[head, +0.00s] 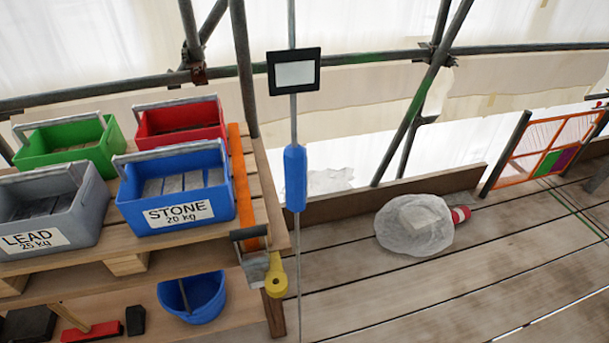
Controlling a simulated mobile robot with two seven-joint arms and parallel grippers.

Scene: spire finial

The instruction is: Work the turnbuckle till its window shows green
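The turnbuckle (295,180) is a blue, long-sided body on a thin upright grey rod, right of the wooden shelf. Above it on the same rod is a black-framed window (293,74). Its pane looks white or pale grey, with no green in it. Nothing touches the turnbuckle in this view. Neither of my grippers shows in the head view.
Left, a wooden shelf (128,264) bears green (70,150), red (180,122), grey "LEAD" (50,215) and blue "STONE" (175,190) crates. A blue bucket (192,300) sits below. A wrapped bundle (414,225) lies on the planks right; the planks in front are clear.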

